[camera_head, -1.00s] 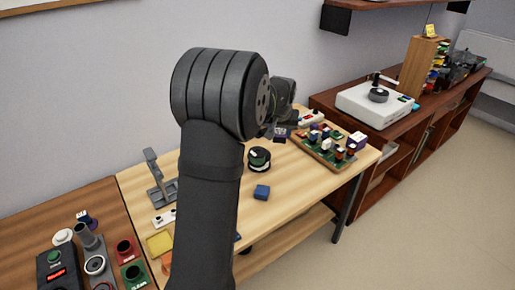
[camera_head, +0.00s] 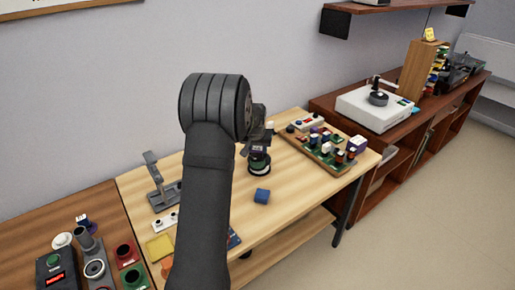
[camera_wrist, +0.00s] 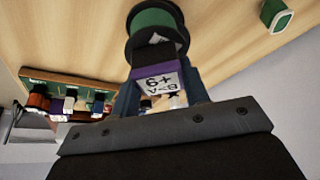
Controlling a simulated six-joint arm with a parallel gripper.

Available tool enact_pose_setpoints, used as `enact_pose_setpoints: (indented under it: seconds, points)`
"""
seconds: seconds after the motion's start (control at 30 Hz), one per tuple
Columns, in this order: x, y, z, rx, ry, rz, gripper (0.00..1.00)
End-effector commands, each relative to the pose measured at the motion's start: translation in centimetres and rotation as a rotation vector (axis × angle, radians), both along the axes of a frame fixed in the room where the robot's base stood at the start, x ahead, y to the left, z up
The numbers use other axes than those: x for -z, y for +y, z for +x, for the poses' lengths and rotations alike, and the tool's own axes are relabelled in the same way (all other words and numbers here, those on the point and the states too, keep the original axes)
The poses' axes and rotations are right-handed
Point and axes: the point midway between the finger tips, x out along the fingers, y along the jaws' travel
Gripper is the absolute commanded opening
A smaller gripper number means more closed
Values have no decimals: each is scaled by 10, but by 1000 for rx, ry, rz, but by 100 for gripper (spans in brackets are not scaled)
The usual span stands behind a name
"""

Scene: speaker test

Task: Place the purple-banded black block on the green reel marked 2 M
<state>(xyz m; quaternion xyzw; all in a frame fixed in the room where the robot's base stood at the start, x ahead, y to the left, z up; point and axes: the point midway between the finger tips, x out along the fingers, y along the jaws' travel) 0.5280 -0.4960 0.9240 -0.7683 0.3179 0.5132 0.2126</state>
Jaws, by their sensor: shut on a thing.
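My gripper (camera_wrist: 160,92) is shut on the purple-banded black block (camera_wrist: 156,71), which has a white label with dark print facing the wrist camera. In the head view my gripper (camera_head: 258,143) is directly above the green reel (camera_head: 259,167), which stands on the light wooden table. In the wrist view the green reel (camera_wrist: 153,18) with dark rims lies just beyond the block. The block overlaps the reel in the picture; I cannot tell whether they touch. The reel's marking is not readable. My arm and gripper hide most of the block in the head view.
A blue block (camera_head: 262,196) lies on the table in front of the reel. A wooden tray (camera_head: 338,171) crowded with small parts is to the right. A grey stand (camera_head: 160,185) is at the left. The table between the reel and tray is clear.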

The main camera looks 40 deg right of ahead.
Motion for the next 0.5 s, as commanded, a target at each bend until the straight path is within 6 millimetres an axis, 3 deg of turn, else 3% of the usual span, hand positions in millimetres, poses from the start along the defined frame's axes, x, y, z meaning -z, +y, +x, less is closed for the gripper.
enact_pose_setpoints:
  seconds: [0.27, 0.3, 0.4, 0.5]
  points:
    - [3, 0, 0, 0, 0, 0, 18]
    - [3, 0, 0, 0, -1, -1, 47]
    - [2, 0, 0, 0, -1, -1, 63]
    - [2, 0, 0, 0, -1, -1, 63]
